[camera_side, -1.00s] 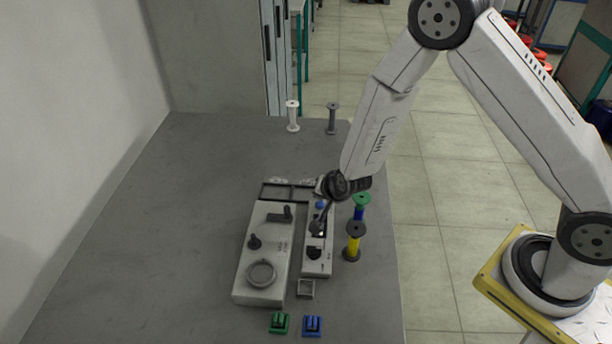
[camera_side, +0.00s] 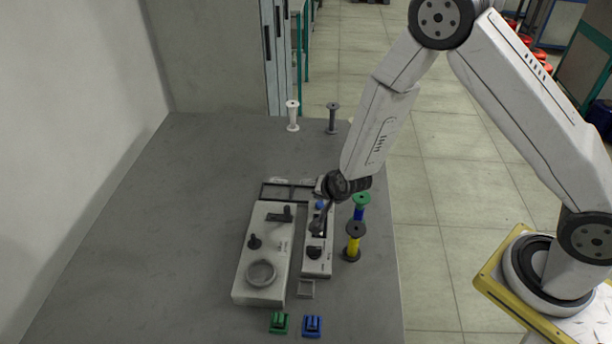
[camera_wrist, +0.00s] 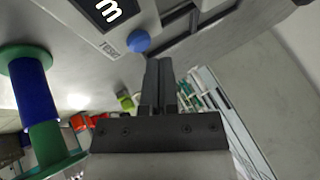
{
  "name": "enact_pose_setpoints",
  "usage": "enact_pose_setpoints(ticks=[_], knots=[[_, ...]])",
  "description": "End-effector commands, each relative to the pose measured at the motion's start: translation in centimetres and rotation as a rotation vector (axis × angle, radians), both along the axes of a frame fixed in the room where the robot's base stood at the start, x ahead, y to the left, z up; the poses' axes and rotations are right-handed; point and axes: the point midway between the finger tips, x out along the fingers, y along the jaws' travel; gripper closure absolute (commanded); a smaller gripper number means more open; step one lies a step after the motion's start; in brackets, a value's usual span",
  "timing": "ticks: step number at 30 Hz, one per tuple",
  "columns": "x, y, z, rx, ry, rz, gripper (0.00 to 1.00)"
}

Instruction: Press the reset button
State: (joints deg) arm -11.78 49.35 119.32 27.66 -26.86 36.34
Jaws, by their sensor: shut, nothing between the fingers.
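A blue round button (camera_wrist: 138,41), the only button I can make out, sits on the narrow grey panel (camera_side: 317,267) beside a small label that is hard to read. In the side view the blue button (camera_side: 319,205) is partly behind my wrist. My gripper (camera_wrist: 158,62) is shut and empty, its fingertips just right of the button and below it in the wrist view. In the side view my gripper (camera_side: 317,229) points down over the narrow panel. I cannot tell whether the fingertips touch the panel; they do not cover the button.
A grey winder box (camera_side: 266,255) with a crank and ring stands left of the panel. Yellow (camera_side: 354,242) and blue-green (camera_side: 361,207) bobbins stand close on the right. White (camera_side: 292,116) and grey (camera_side: 332,118) spools stand behind. The left tabletop is clear.

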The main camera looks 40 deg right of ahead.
Motion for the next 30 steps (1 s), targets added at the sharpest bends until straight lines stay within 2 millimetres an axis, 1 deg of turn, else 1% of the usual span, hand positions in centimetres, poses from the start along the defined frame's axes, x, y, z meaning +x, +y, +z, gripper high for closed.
enact_pose_setpoints(ticks=[8, 18, 30], knots=[[0.00, 0.00, -0.09, 0.000, 0.000, 0.000, 1.00], [0.00, -0.01, -0.84, -0.001, 0.000, 0.001, 1.00], [0.00, -0.01, -0.87, 0.000, 0.000, 0.000, 1.00]])
